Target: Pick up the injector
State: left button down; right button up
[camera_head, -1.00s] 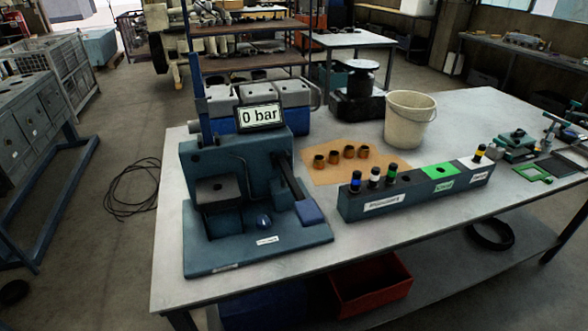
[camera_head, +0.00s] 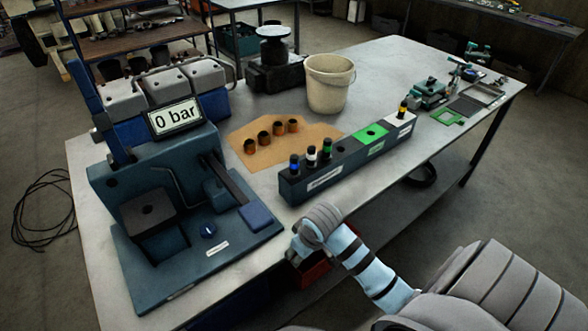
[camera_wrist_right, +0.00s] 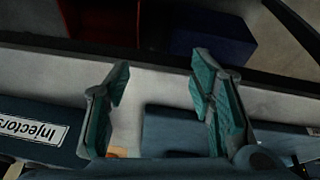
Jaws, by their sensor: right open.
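Three injectors with a blue (camera_head: 295,164), a white (camera_head: 311,156) and a green band (camera_head: 327,148) stand upright in the left part of the dark rack (camera_head: 350,158). One with a yellow band (camera_head: 403,110) stands in its white end section. My right gripper (camera_head: 296,247) is at the table's front edge, in front of the rack and apart from the injectors. In the right wrist view, its fingers (camera_wrist_right: 161,68) are open and empty, with the rack's "Injectors" label (camera_wrist_right: 32,130) at the left. No injector shows clearly there. My left gripper is not in view.
A blue test stand (camera_head: 160,205) with a "0 bar" display (camera_head: 175,118) stands left of the rack. Several brown cups (camera_head: 264,137) stand on a tan sheet (camera_head: 247,150) behind it. A white bucket (camera_head: 330,85) stands further back. A red bin (camera_wrist_right: 105,22) is below the table.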

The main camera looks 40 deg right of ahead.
notch_tip(320, 180, up, 6)
jog(key=w+d, duration=0.1)
jog(key=w, duration=0.2)
jog(key=m, duration=0.2)
send_near(295, 164)
jog(key=shift+t+y, duration=0.3)
jog(key=shift+t, duration=0.1)
jog(key=x, duration=0.7)
jog(key=d+p+x, duration=0.1)
jog(key=x, duration=0.3)
jog(key=shift+f, duration=0.25)
grip_shut()
